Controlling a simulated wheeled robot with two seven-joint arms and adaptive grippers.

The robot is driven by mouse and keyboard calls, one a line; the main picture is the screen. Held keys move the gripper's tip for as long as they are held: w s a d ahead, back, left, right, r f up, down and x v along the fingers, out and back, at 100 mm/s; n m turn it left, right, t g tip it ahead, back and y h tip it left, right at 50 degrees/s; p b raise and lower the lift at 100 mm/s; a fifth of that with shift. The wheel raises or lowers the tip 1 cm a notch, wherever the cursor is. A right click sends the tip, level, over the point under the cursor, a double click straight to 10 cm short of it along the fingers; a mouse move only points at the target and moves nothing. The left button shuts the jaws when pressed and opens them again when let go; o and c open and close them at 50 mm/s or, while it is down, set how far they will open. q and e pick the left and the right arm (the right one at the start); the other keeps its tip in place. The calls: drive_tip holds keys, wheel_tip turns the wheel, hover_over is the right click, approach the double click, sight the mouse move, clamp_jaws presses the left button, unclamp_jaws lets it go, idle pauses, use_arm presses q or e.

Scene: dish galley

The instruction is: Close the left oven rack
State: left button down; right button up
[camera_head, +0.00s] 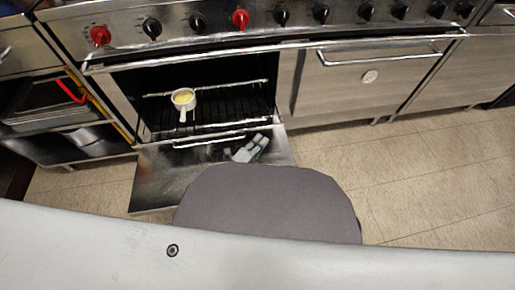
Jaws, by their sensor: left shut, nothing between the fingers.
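The left oven's door (165,177) is folded down and open. Inside is the dark wire rack (235,113), whose front rail runs across the oven mouth and seems to sit slightly out over the door. A white cup with a handle and yellow contents (183,99) stands on the rack. My left gripper (257,142) is shut and empty, low over the open door, close to the right part of the rack's front rail. I cannot tell whether it touches the rail. Its arm is hidden behind my grey body. My right gripper is not in view.
Red and black knobs (240,19) line the range's front above the ovens. The right oven door (350,82) is shut, with a bar handle. An open cabinet with trays (60,105) stands at left. The tiled floor (420,175) is clear at right.

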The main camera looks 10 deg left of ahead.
sight(265, 126)
use_arm(q)
drive_tip(key=shift+w+a+b, duration=0.25)
drive_tip(key=shift+w+b, duration=0.05)
drive_tip(key=shift+w, duration=0.45)
drive_tip(key=shift+w+a+b, duration=0.2)
drive_tip(key=shift+w+b, duration=0.05)
drive_tip(key=shift+w, duration=0.45)
drive_tip(key=shift+a, duration=0.1)
